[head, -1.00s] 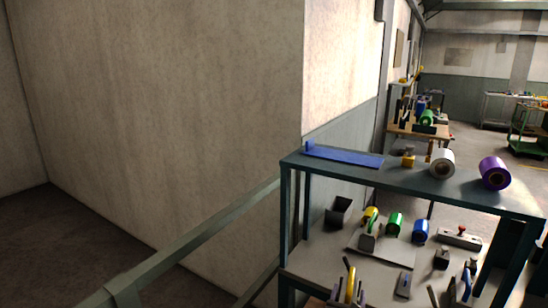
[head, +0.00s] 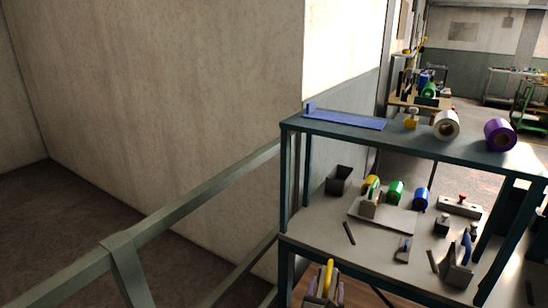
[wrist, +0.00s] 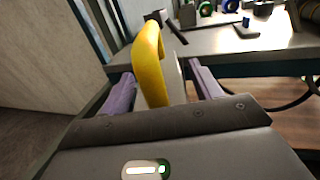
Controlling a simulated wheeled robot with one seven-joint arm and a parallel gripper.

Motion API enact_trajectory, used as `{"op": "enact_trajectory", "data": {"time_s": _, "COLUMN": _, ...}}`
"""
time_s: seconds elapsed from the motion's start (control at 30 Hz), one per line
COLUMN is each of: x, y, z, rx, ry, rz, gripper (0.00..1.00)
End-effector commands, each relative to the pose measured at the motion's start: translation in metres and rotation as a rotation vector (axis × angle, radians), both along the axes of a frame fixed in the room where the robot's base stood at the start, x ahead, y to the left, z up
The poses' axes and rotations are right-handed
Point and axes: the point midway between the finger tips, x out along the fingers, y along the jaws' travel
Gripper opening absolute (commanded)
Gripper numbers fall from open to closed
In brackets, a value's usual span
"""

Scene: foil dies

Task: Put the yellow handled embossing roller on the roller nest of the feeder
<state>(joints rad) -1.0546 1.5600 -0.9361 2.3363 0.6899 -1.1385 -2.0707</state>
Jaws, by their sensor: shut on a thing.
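The yellow handle (wrist: 150,62) of the embossing roller stands up between the purple fingers of my gripper (wrist: 163,84) in the wrist view. A pale grey part sits beside the handle; the roller's lower part is hidden. In the head view my gripper (head: 322,294) and the yellow handle (head: 329,272) are at the bottom edge, in front of the workbench (head: 325,228). My gripper is shut on the roller. On the bench a light grey plate (head: 395,222) has a grey upright part (head: 368,206) near yellow, green and blue rolls. I cannot tell which part is the roller nest.
A raised shelf (head: 400,140) over the bench carries a blue strip (head: 345,119), a white roll (head: 446,125) and a purple roll (head: 499,134). A dark open box (head: 339,180), a blue-handled tool (head: 460,262) and small blocks stand on the bench. A rail (head: 190,205) runs along the left.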

Motion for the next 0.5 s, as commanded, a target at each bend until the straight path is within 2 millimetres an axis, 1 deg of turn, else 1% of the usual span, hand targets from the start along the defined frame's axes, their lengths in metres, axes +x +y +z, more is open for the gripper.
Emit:
{"op": "enact_trajectory", "data": {"time_s": 0.03, "x": 0.000, "y": 0.000, "z": -0.013, "rx": -0.001, "ry": -0.006, "rz": 0.000, "gripper": 0.01}}
{"op": "enact_trajectory", "data": {"time_s": 0.2, "x": 0.001, "y": 0.000, "z": -0.029, "rx": -0.001, "ry": -0.007, "rz": 0.000, "gripper": 0.01}}
{"op": "enact_trajectory", "data": {"time_s": 0.5, "x": 0.001, "y": 0.000, "z": -0.048, "rx": -0.001, "ry": -0.007, "rz": 0.000, "gripper": 0.01}}
